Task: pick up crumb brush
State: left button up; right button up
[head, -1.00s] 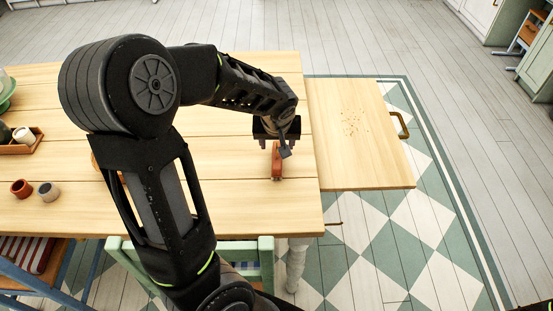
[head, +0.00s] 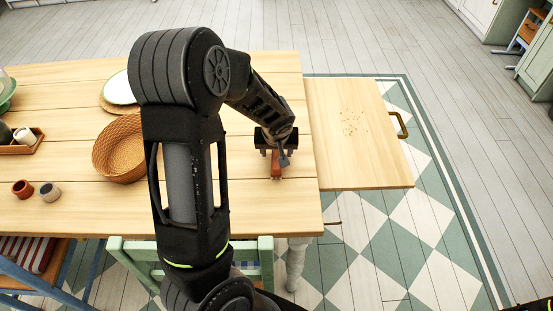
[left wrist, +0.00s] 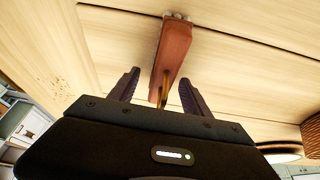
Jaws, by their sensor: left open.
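The crumb brush (head: 276,168) is a small reddish-brown block lying on the wooden table near its right end. In the left wrist view the crumb brush (left wrist: 173,52) runs back from pale bristle tufts at its far end, and its near end lies between the fingers. My left gripper (head: 275,148) is over the brush, pointing down. In the left wrist view my left gripper (left wrist: 160,90) is open, one finger on each side of the brush, with gaps visible. Whether the fingertips reach the tabletop is hard to tell. My right gripper is not in view.
A pull-out board (head: 370,165) with scattered crumbs (head: 352,122) and a handle extends from the table's right end. A wicker basket (head: 120,150), a plate (head: 120,87) and small cups (head: 22,188) stand on the left. A green chair (head: 130,262) is at the front edge.

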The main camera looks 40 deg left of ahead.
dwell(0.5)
pick_arm(q)
grip_shut()
dwell(0.4)
